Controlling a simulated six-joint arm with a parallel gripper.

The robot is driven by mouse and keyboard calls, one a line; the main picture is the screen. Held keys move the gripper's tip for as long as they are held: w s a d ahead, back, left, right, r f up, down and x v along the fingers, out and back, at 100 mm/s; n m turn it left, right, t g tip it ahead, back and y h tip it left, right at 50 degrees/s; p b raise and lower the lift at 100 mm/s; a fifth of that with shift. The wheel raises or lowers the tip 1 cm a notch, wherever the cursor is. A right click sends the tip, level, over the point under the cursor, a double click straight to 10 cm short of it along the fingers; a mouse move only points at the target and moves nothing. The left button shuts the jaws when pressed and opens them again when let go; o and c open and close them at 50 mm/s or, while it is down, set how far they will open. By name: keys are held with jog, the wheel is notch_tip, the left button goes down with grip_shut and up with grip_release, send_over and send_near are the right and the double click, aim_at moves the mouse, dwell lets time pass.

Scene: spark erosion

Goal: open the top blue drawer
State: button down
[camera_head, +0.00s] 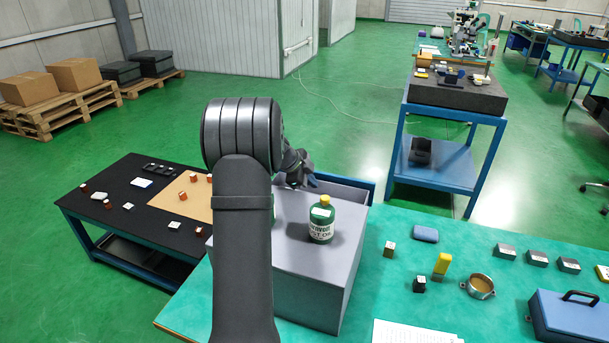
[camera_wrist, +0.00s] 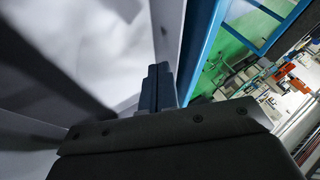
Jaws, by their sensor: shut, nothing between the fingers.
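The grey drawer cabinet (camera_head: 310,270) stands on the green bench with its drawer side facing away in the head view. The top blue drawer (camera_head: 362,184) stands out from the cabinet's far side, with a grey interior showing between its blue front and the cabinet top. My gripper (camera_head: 311,180) is at the far edge of the cabinet top, beside the drawer's blue front. In the wrist view my gripper (camera_wrist: 158,76) has its fingers together and empty, close to the blue front (camera_wrist: 202,45). I cannot tell whether they touch it. The handle is hidden.
A green bottle with a yellow cap (camera_head: 321,221) stands on the cabinet top, close to my arm. Small blocks, a ring clamp (camera_head: 480,286) and a blue case (camera_head: 573,315) lie on the bench at right. A black-topped table (camera_head: 130,220) is at left. Open floor lies beyond the drawer.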

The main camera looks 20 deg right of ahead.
aim_at(317, 174)
jog(key=shift+x, duration=0.85)
jog(key=shift+w, duration=0.1)
jog(key=shift+w+d, duration=1.4)
jog(key=shift+d, duration=0.05)
jog(key=v, duration=1)
